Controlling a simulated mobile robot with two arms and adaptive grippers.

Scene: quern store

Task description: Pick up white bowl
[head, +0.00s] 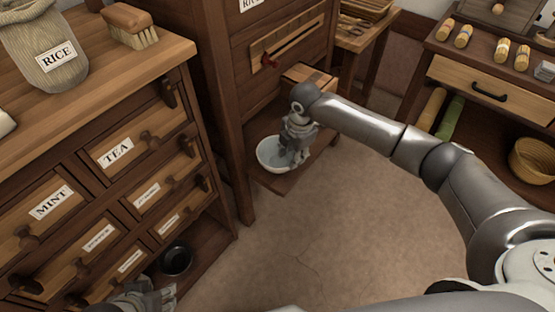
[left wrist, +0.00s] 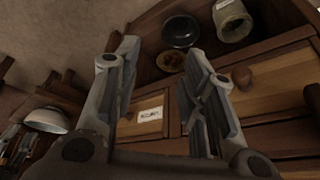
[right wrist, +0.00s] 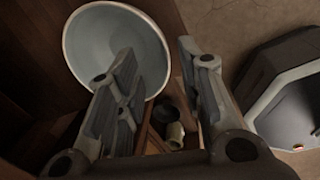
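The white bowl (head: 268,158) sits upright on the low wooden ledge at the foot of the tall cabinet. It has a pale grey-blue inside. My right gripper (head: 297,158) points down at the bowl's right side. In the right wrist view the bowl (right wrist: 100,45) is large, and my right gripper (right wrist: 156,52) is open with the rim between its fingers, one finger over the inside and one outside. Contact cannot be told. My left gripper (head: 148,299) is low by the drawer chest; in the left wrist view it (left wrist: 160,52) is open and empty.
A dark bowl (head: 176,259) stands on the chest's bottom shelf; a pale jar (left wrist: 232,20) is near it. The tall cabinet (head: 222,100) rises close behind the white bowl. A side table (head: 480,86) with a basket (head: 534,158) stands right. The floor between is clear.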

